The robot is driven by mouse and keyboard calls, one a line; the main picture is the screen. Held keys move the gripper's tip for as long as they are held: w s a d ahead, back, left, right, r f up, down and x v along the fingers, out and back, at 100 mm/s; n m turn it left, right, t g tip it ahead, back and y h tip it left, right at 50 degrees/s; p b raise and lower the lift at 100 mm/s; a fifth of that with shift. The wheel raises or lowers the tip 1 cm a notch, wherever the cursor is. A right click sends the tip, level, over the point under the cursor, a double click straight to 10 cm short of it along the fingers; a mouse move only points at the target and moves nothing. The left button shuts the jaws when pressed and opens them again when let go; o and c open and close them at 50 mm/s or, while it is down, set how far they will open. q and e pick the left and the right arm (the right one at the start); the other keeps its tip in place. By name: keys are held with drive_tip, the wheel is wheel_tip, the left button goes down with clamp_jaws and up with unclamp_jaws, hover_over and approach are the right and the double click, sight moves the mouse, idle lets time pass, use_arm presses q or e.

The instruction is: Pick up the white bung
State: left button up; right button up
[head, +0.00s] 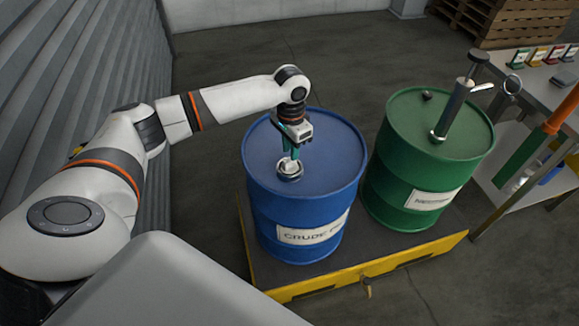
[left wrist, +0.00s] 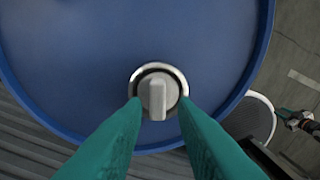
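The white bung (left wrist: 157,95) has a raised grip bar and sits in a metal ring on the lid of the blue drum (head: 305,218). In the head view the bung (head: 288,167) is partly covered by the fingers. My left gripper (head: 290,155) points down over it. In the left wrist view its two teal fingertips (left wrist: 161,105) are apart, one on each side of the bung, with no clear contact. What looks like my right gripper (left wrist: 290,115) shows small at the right edge of that view; its fingers are too small to judge.
A green drum (head: 415,170) with a metal pump (head: 455,108) stands to the right. Both drums are on a yellow-edged pallet (head: 380,272). A workbench (head: 535,75) is at the right, a corrugated wall (head: 90,80) at the left. The blue lid is otherwise clear.

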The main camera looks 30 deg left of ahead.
sight(289, 159)
use_arm(q)
wheel_tip(289, 159, down, 5)
drive_tip(key=shift+a+r, duration=0.1)
drive_tip(key=shift+a, duration=0.05)
use_arm(e)
drive_tip(key=shift+d+f, duration=0.1)
drive_tip(key=shift+d, duration=0.2)
use_arm(q)
clamp_jaws()
